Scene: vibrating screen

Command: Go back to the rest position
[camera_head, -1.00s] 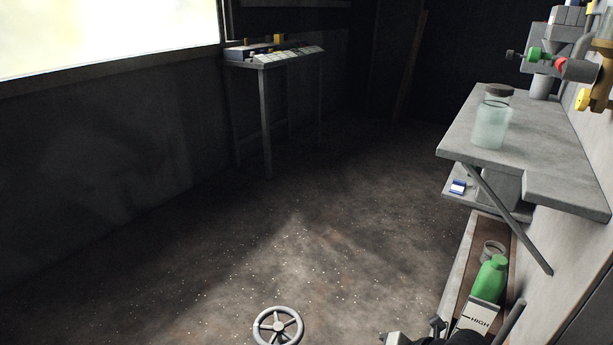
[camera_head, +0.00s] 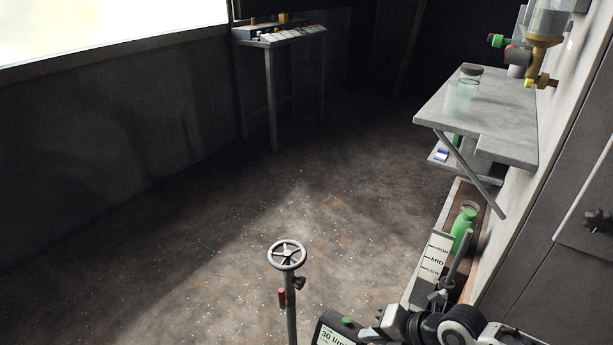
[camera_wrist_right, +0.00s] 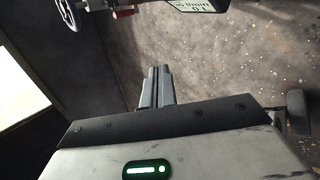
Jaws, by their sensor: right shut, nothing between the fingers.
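My right gripper (camera_head: 370,334) is low in the head view, right of the middle, beside a flow display (camera_head: 336,337) reading 30 l/min. My right arm comes in from the lower right edge. In the right wrist view its two grey fingers (camera_wrist_right: 157,87) lie together with nothing between them. The floor lies beyond them. My left gripper is out of view.
A handwheel (camera_head: 287,255) stands on a post left of my right gripper. A HIGH/MID/LOW gauge (camera_head: 434,262), a green bottle (camera_head: 462,230) and a wall shelf (camera_head: 490,125) with a glass jar (camera_head: 462,95) are on the right. The middle floor is bare.

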